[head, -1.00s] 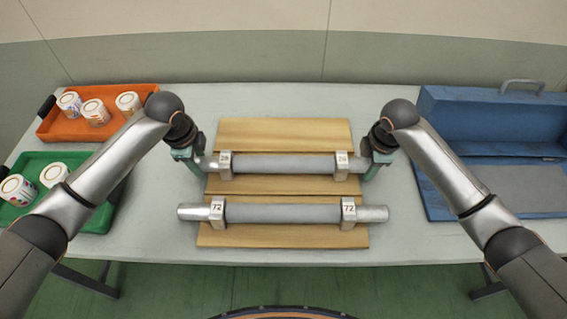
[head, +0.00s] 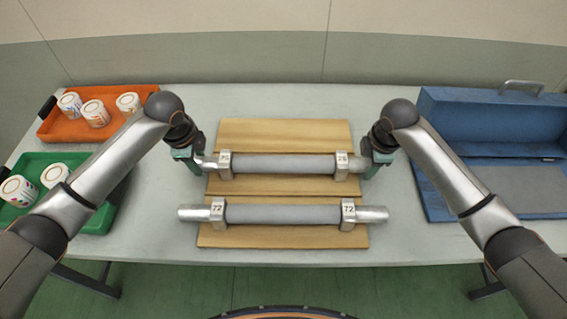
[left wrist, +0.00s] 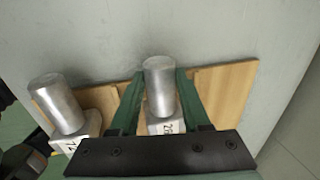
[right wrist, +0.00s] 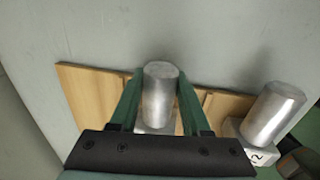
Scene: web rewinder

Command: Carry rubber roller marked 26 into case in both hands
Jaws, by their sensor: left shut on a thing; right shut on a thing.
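The far rubber roller (head: 284,167) is grey with bright metal ends. It lies level over the wooden stand (head: 283,132), and its bracket labels look like 26 in the head view, though small. My left gripper (head: 201,163) is shut on its left metal end, which shows between the green fingers in the left wrist view (left wrist: 160,80). My right gripper (head: 368,164) is shut on its right metal end, also between the fingers in the right wrist view (right wrist: 160,90). The open blue case (head: 428,192) stands at the right, its lid raised, with a grey pad inside.
A second roller marked 72 (head: 283,214) lies on the stand, nearer to me. An orange tray (head: 75,130) and a green tray (head: 95,218) with white cups stand at the left. Bare table (head: 400,225) lies between the stand and the case.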

